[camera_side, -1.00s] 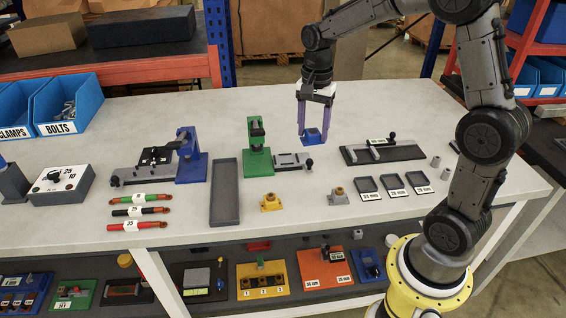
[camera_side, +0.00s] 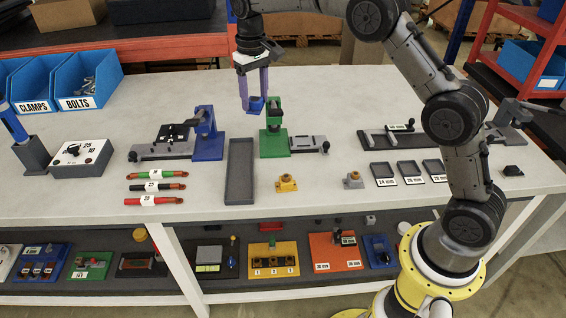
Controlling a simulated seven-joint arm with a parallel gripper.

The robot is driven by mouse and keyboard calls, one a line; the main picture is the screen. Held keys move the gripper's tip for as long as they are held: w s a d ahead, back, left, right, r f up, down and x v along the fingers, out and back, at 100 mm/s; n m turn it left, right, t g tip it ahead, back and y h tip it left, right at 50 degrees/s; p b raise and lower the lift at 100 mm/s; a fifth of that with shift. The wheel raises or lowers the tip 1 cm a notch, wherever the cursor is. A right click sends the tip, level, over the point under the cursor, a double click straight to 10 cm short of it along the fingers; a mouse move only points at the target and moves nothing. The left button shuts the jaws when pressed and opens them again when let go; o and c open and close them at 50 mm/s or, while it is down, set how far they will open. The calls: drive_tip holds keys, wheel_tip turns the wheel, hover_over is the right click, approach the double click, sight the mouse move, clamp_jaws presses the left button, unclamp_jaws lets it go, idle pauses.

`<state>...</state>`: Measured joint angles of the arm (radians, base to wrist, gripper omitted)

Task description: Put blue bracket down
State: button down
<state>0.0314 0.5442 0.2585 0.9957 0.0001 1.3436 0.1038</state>
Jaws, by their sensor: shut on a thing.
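The blue bracket (camera_side: 256,104) is held between the purple fingers of my gripper (camera_side: 254,100). My gripper points down and is shut on it, above the back of the white table (camera_side: 330,100). In the picture the bracket overlaps the top left of the green press-like fixture (camera_side: 274,135); its exact height above the table is hard to tell. A blue fixture (camera_side: 208,140) stands to the left of the bracket. The long grey tray (camera_side: 240,172) lies below it in the picture and looks empty.
A yellow bracket (camera_side: 286,183) and a grey bracket (camera_side: 352,180) stand near the front. Three shallow labelled trays (camera_side: 409,173) lie at the right. Three coloured tools (camera_side: 157,187) lie at the left, near a grey control box (camera_side: 81,157). Blue bins (camera_side: 88,82) stand at the back left.

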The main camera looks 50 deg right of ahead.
sight(251, 102)
drive_tip(key=shift+a+f+n, duration=0.25)
drive_tip(key=shift+a+n, duration=0.45)
drive_tip(key=shift+a, duration=0.05)
drive_tip(key=shift+a+r, duration=0.1)
drive_tip(key=shift+r, duration=0.05)
wheel_tip(251, 102, up, 5)
drive_tip(key=shift+s, duration=0.15)
drive_tip(key=s+d+m, duration=0.5)
drive_tip(key=s+m, duration=0.3)
drive_tip(key=s, duration=0.2)
drive_tip(key=s+d+m, duration=0.5)
drive_tip(key=s+m, duration=0.3)
drive_tip(key=s, duration=0.1)
wheel_tip(251, 102, down, 6)
drive_tip(key=shift+s, duration=0.45)
